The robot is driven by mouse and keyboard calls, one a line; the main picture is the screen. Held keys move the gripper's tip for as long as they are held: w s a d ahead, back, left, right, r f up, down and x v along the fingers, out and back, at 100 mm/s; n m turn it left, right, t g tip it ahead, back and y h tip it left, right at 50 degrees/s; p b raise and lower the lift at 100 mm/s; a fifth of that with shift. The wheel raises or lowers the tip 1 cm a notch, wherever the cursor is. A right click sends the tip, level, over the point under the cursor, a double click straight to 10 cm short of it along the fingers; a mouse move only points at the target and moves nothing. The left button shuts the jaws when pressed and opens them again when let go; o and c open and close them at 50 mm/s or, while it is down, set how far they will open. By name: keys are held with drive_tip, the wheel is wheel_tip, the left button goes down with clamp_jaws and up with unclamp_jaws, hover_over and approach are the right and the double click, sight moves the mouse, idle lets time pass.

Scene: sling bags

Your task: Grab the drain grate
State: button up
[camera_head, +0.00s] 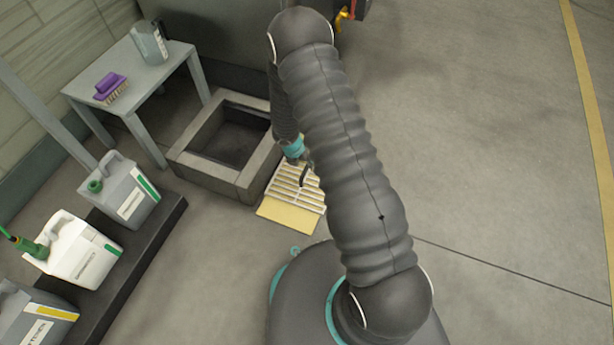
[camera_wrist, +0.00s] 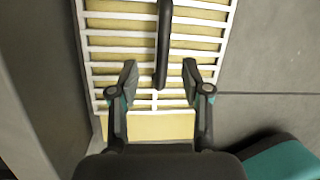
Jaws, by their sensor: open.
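The drain grate (camera_head: 297,187) is a pale slatted panel lying on a yellow sheet on the floor, beside the square drain box; my arm partly covers it in the head view. In the wrist view the grate (camera_wrist: 110,42) fills the upper middle, with a dark upright bar-like handle (camera_wrist: 163,45) over its slats. My gripper (camera_wrist: 160,75) is open, with one finger on each side of the handle's lower end. The fingers appear apart from the handle, and nothing is held. In the head view my gripper (camera_head: 304,172) is mostly hidden behind my arm.
A raised square drain box (camera_head: 186,161) with an open pit stands left of the grate. A grey table (camera_head: 137,85) holds a purple brush (camera_head: 110,86) and a grey container (camera_head: 149,43). Several jugs stand on a dark platform (camera_head: 165,222) at left. The floor at right is clear.

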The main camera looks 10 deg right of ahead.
sight(307, 167)
drive_tip(key=shift+d+b+x, duration=0.1)
drive_tip(key=shift+b+x, duration=0.3)
drive_tip(key=shift+x, duration=1.05)
drive_tip(key=shift+d+b+x, duration=0.15)
drive_tip(key=shift+b+x, duration=0.25)
drive_tip(key=shift+x, duration=1.1)
drive_tip(key=shift+w+f, duration=0.1)
drive_tip(key=shift+f, duration=0.05)
clamp_jaws()
